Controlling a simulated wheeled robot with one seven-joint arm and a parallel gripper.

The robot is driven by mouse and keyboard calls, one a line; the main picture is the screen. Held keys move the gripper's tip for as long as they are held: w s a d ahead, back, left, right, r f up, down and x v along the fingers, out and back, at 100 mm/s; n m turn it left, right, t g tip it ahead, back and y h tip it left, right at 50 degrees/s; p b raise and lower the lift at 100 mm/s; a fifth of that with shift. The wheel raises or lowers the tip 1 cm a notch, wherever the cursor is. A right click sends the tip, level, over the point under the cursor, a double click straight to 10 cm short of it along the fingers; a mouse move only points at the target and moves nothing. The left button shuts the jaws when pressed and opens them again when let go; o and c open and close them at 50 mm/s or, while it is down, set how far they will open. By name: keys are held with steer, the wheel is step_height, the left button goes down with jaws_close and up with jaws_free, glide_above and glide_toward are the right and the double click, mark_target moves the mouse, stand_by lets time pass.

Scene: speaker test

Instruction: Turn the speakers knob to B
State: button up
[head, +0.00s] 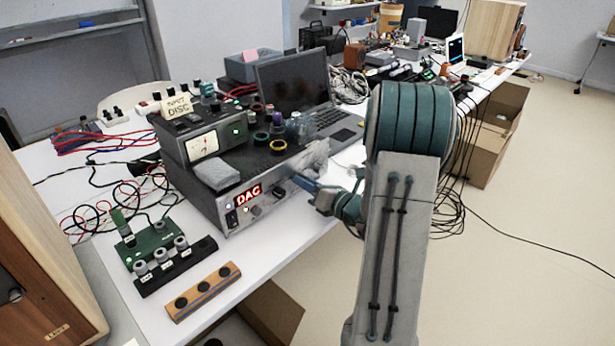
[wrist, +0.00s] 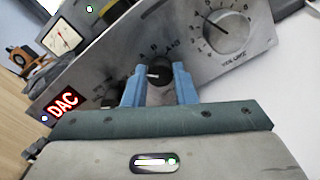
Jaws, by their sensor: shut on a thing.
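The speakers knob (wrist: 158,72) is a dark round knob on the grey front panel of the amplifier (head: 232,222). A short white mark on it lies toward the left of its face in the wrist view. Small letters, seemingly A and B, stand on the panel above it, but I cannot tell which label the mark points at. My gripper (wrist: 159,80) has its blue fingers on both sides of the knob and is shut on it. In the head view my gripper (head: 297,181) reaches the panel from the right, and its fingers are partly hidden.
A larger volume knob (wrist: 228,33) sits right of the fingers on the same panel. A red DAC display (head: 248,195) is to the left. A wooden block (head: 203,291) lies in front.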

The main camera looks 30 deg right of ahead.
steer(key=m+p, duration=0.2)
steer(key=p, duration=0.1)
steer(key=m+p, duration=0.1)
steer(key=shift+r+m, duration=0.25)
steer(key=shift+m, duration=0.15)
steer(key=m+p, duration=0.3)
steer(key=p, duration=0.1)
steer(key=shift+m+p, duration=0.3)
steer(key=shift+p, duration=0.1)
steer(key=m+p, duration=0.3)
steer(key=shift+f+p, duration=0.1)
steer(key=shift+p, duration=0.3)
steer(key=shift+f+m+p, duration=0.2)
steer(key=shift+m+p, duration=0.85)
steer(key=shift+m, duration=0.05)
steer(key=o, duration=1)
